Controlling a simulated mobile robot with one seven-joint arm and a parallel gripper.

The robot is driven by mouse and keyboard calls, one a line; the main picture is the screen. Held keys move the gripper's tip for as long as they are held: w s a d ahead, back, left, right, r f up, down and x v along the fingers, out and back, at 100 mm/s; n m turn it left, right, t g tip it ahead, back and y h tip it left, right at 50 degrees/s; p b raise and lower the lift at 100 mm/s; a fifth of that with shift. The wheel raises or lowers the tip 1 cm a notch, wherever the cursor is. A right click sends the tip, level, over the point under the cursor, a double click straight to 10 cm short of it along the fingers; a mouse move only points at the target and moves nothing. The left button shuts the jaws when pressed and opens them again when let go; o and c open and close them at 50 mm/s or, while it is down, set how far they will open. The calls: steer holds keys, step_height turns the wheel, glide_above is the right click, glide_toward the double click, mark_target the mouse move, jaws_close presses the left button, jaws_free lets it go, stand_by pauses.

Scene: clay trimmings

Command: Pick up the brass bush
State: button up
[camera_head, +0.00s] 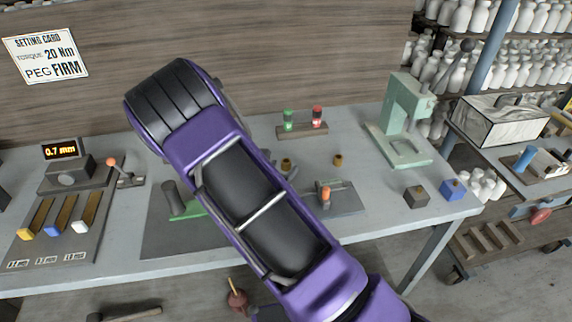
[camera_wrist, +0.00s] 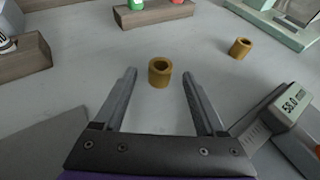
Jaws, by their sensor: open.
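Two brass bushes stand upright on the grey bench. The nearer brass bush (camera_wrist: 160,72) is in the middle of the wrist view, and it also shows beside my arm in the head view (camera_head: 287,164). The other brass bush (camera_wrist: 240,47) stands farther right, also seen in the head view (camera_head: 338,159). My gripper (camera_wrist: 158,80) is open and empty, with its fingertips to either side of the nearer bush in the picture. I cannot tell whether the bush is between the fingers or just beyond them.
A wooden block with a green and a red piece (camera_head: 302,129) stands behind the bushes. A pale green press (camera_head: 402,135) is at the right. A gauge reading 58.0 (camera_wrist: 283,118) lies right of my gripper. Bare bench surrounds both bushes.

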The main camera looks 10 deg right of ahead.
steer(key=shift+w+d+f, duration=0.2)
steer(key=shift+w+d, duration=0.05)
steer(key=shift+w, duration=0.2)
jaws_close()
steer(key=shift+r, duration=0.15)
step_height(320, 180, up, 10)
stand_by(0.6)
